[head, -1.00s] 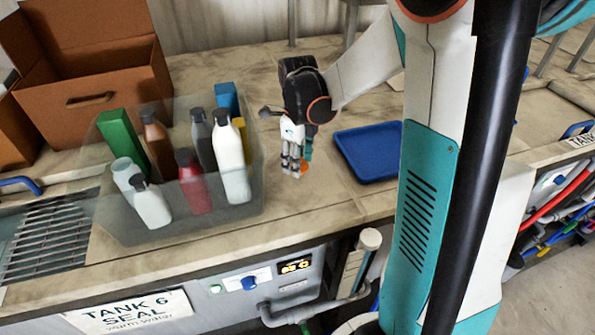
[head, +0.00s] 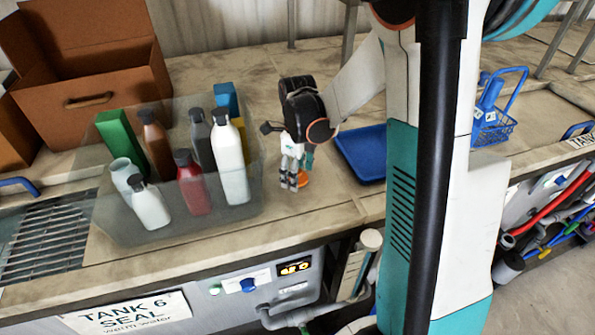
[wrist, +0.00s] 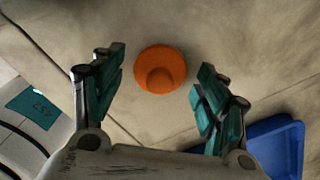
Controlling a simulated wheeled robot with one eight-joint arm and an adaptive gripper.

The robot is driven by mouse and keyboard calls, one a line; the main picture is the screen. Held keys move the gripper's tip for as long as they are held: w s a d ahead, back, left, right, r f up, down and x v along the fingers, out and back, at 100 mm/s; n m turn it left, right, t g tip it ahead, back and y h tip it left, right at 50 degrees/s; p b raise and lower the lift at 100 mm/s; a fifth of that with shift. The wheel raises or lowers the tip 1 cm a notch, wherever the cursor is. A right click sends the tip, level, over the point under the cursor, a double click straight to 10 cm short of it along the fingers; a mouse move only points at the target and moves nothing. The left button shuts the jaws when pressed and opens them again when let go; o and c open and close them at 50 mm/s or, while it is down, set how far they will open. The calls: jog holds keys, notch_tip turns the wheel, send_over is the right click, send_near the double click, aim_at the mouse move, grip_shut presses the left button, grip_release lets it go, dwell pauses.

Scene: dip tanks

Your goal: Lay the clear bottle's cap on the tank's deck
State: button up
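An orange round cap (wrist: 160,69) with a raised knob shows in the wrist view, on or just above the beige deck (wrist: 240,30). My gripper (wrist: 160,66) is open, with a finger on either side of the cap and a gap to each. In the head view my gripper (head: 291,183) points down, low over the deck, right of the clear bin. A pale, translucent bottle (head: 122,174) with no visible cap stands at the bin's left.
The clear bin (head: 140,238) holds several capped bottles and boxes. A blue tray (head: 362,153) lies right of my gripper. A blue basket (head: 492,130) stands farther right, a cardboard box (head: 110,110) at back left. Deck in front of my gripper is bare.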

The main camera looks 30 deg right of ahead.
notch_tip(320, 180, up, 12)
jog(key=p, duration=0.2)
jog(key=shift+r, duration=0.2)
dwell(0.3)
dwell(0.4)
